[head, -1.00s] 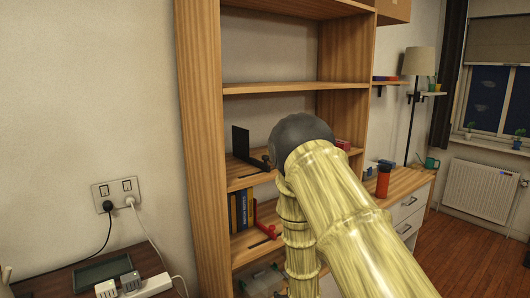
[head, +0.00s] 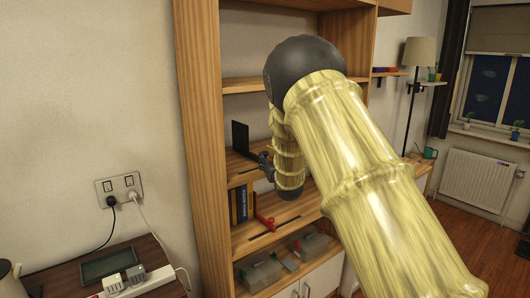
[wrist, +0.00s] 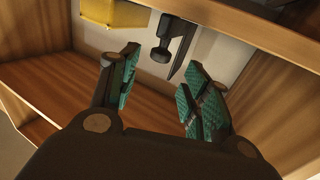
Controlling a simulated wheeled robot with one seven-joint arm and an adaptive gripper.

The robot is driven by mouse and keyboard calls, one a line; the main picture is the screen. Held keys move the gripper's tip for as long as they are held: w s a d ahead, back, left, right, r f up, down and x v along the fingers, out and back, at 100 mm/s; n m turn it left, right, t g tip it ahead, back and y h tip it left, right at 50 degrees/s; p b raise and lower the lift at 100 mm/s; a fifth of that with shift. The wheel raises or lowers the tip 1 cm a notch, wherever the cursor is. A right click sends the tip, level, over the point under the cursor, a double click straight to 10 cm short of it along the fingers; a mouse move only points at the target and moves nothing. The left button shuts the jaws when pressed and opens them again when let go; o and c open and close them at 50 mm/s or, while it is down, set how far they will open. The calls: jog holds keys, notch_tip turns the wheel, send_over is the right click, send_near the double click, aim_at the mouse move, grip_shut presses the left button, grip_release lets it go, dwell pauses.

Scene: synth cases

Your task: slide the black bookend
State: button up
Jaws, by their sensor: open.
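The black bookend (head: 240,137) stands upright on the middle shelf of the bookcase, near its left side panel. In the wrist view, a dark upright plate with a rounded knob, which looks like the bookend (wrist: 179,48), is just beyond my fingertips. My gripper (wrist: 162,60) is open, with a teal-padded finger on each side and nothing between the pads. I cannot tell whether a finger touches the bookend. In the head view, my arm hides much of the shelf to the right.
A yellow block (wrist: 113,13) is left of the bookend in the wrist view. Below, books (head: 241,204) stand beside a red bookend (head: 264,216). Grey bins (head: 262,272) sit on the lowest visible shelf. The wooden side panel (head: 205,150) bounds the left.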

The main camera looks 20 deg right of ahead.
aim_at(266, 154)
jog(key=shift+w+d+p, duration=0.2)
jog(key=shift+w+p, duration=1.25)
jog(key=shift+w, duration=2.55)
grip_shut()
